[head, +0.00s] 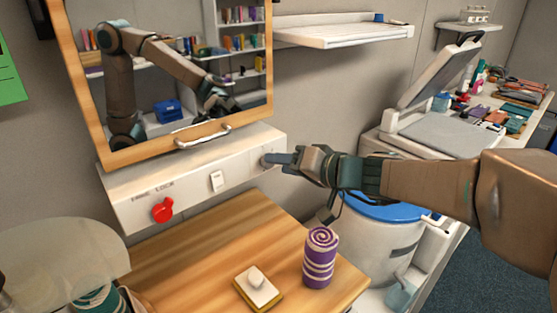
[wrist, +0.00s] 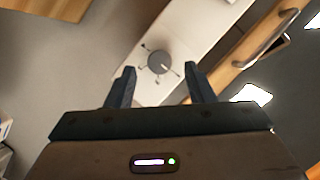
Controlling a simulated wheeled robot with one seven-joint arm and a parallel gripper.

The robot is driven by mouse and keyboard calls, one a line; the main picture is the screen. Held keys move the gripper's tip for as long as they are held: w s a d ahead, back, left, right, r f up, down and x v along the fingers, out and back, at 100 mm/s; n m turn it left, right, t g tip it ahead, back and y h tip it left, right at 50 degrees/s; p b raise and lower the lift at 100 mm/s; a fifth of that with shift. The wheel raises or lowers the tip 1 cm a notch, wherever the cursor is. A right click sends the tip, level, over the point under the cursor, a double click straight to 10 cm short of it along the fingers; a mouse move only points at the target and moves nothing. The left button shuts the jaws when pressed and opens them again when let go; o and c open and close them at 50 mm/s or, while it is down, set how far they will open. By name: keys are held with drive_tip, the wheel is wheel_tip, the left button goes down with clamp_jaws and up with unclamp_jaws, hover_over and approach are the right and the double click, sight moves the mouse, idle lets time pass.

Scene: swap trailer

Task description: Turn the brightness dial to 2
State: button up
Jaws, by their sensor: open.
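The brightness dial (wrist: 160,62) is a small round grey knob on the white panel (wrist: 150,90), with short tick marks around it and a pale pointer line, in the wrist view. The tick numbers are too small to read. My gripper (wrist: 160,82) is open, its two fingers apart on either side of the dial in the picture. I cannot tell whether they touch it. In the head view my gripper (head: 272,160) reaches the right end of the white panel (head: 135,188), and its fingers largely hide the dial (head: 265,161).
A white rocker switch (head: 217,181) and a red lock knob (head: 163,209) sit further left on the panel. A wood-framed mirror (head: 185,75) with a handle is above. Below, a wooden table (head: 195,245) holds a purple striped candle (head: 319,258) and a sponge-like block (head: 257,288).

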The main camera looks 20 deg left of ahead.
drive_tip(key=shift+x, duration=1.2)
drive_tip(key=c, duration=1)
